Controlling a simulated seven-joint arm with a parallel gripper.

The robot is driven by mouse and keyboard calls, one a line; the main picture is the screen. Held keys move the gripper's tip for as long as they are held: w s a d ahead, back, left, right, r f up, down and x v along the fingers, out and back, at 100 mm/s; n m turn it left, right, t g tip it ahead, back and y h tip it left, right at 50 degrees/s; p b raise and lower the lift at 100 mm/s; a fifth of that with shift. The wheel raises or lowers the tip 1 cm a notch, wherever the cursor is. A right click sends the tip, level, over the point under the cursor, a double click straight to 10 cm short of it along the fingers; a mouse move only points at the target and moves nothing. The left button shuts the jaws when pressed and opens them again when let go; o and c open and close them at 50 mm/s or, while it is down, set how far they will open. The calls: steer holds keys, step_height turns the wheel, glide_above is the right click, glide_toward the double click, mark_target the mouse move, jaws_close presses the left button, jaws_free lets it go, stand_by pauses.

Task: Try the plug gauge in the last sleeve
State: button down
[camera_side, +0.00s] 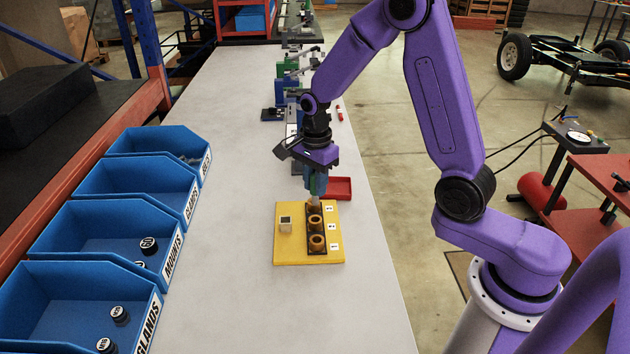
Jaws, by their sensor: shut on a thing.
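A yellow board (287,250) lies on the bench with a dark rack (307,250) on its right half. Bronze sleeves stand in a row in the rack, beside white labels 1, 2 and 3: the near sleeve (316,243), the middle sleeve (315,221) and a far one by label 3, mostly hidden by my gripper. My gripper (316,192) points down over the far sleeve, shut on the plug gauge (314,201), of which only a small pale part shows. I cannot tell whether the gauge is inside the sleeve or just above it.
A small pale block (285,223) with a dark top stands on the board's left. A red tray (339,188) lies just behind the board, right of my gripper. Labelled blue bins (75,240) line the bench's left edge. The bench (225,170) between is clear.

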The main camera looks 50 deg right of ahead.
mark_target(315, 203)
steer(key=shift+f, duration=2.1)
steer(key=shift+f, duration=1.4)
stand_by(1.1)
